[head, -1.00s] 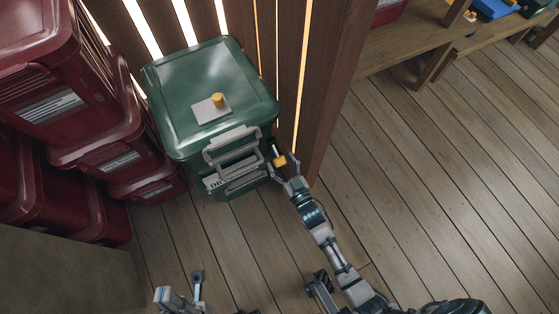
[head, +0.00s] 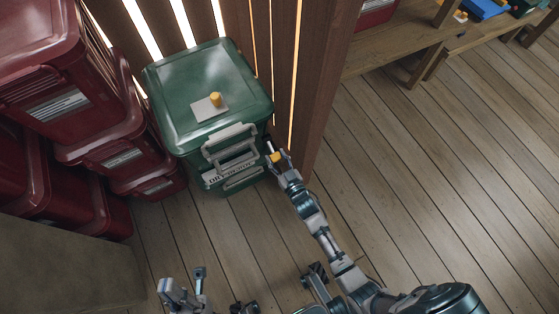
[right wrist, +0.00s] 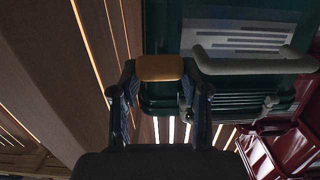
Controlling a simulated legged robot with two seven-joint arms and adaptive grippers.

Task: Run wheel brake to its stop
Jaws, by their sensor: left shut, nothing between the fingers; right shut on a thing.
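A green lidded bin (head: 180,78) stands against the slatted wall in the head view. A yellow piece (head: 275,157) is beside its right front side; I take this for the wheel brake, but cannot be sure. My right gripper (head: 278,160) is shut on it. In the right wrist view the yellow piece (right wrist: 160,68) sits between the fingertips of the right gripper (right wrist: 160,82), close to the bin's grey handle (right wrist: 255,65). The piece's mounting is hidden. My left gripper (head: 185,290) is at the bottom of the head view, shut and empty, away from the bin.
Several dark red bins (head: 120,110) are stacked left of the green bin. A yellow knob (head: 215,99) on a pale plate is on the green lid. A wooden wall post (head: 325,85) stands close to the right of my right gripper. Plank floor (head: 440,180) on the right is clear.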

